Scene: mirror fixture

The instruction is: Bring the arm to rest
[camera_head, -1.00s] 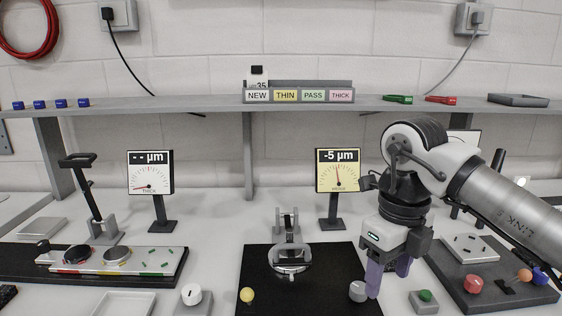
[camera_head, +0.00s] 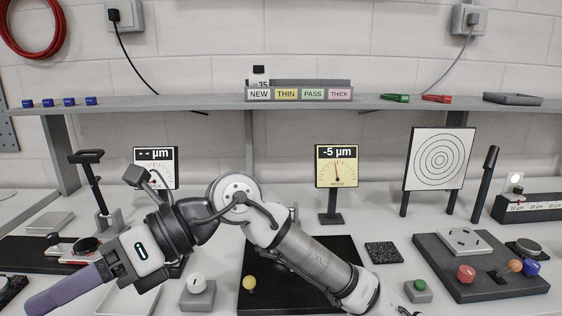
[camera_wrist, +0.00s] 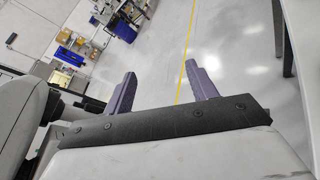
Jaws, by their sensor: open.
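My gripper (camera_wrist: 158,88) is open in the wrist view, with two purple fingers apart and nothing between them. Behind the fingers is the grey floor with a yellow line. In the head view my gripper (camera_head: 50,296) is at the lower left and points down-left, beyond the front of the bench. My arm (camera_head: 310,255) is folded across the middle of the bench, in front of the black mat (camera_head: 335,250). It hides most of the fixture on that mat and part of the left-hand equipment.
A dial gauge reading -5 µm (camera_head: 337,168) stands behind my arm. A second gauge (camera_head: 155,158) is partly covered by my wrist. A target board (camera_head: 439,160) and grey tray (camera_head: 480,285) are at the right, clear of my arm.

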